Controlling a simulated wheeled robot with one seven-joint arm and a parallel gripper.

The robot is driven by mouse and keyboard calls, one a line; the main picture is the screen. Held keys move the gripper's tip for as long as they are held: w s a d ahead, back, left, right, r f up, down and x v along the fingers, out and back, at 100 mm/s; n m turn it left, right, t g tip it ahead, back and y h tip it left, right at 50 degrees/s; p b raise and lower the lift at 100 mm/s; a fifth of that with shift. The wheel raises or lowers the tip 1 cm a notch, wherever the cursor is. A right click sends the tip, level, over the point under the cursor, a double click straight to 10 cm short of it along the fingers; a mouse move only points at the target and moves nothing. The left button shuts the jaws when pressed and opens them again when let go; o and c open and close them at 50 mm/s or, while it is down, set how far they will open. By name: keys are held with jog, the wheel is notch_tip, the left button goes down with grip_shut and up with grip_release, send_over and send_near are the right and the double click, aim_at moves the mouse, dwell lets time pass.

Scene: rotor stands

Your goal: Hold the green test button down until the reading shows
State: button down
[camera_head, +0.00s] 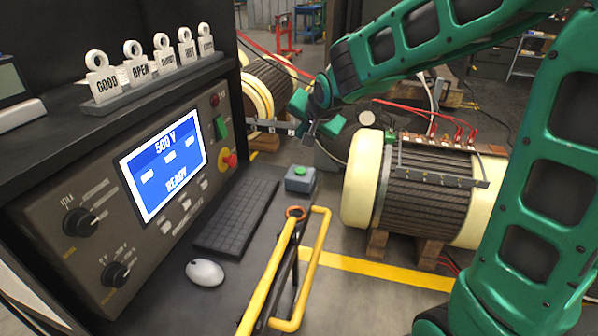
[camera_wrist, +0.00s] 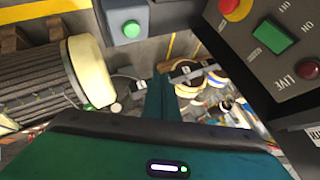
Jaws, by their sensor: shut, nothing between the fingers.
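The green test button (camera_head: 300,171) is a round green cap on top of a small grey-blue box (camera_head: 300,184) at the desk's far right corner. In the wrist view the button (camera_wrist: 131,29) shows at the top, left of centre, uncovered. My gripper (camera_head: 308,131) is shut and empty, above and beyond the box in the head view, apart from the button. Its fingers (camera_wrist: 161,98) point away from the wrist camera, and the button is off to their upper left. The screen (camera_head: 165,163) is blue and shows "500 V" and "READY".
The panel has a green rectangular switch (camera_head: 221,128), a red stop knob (camera_head: 228,160) and a dark red lamp (camera_wrist: 306,70). A keyboard (camera_head: 237,217) and mouse (camera_head: 205,272) lie left. A large rotor (camera_head: 425,200) stands right.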

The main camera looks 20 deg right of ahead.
aim_at(302, 173)
jog(key=shift+f, duration=4.45)
jog(key=shift+f, duration=0.1)
jog(key=shift+f, duration=0.2)
jog(key=shift+s+f, duration=0.1)
jog(key=shift+f, duration=0.3)
dwell(2.9)
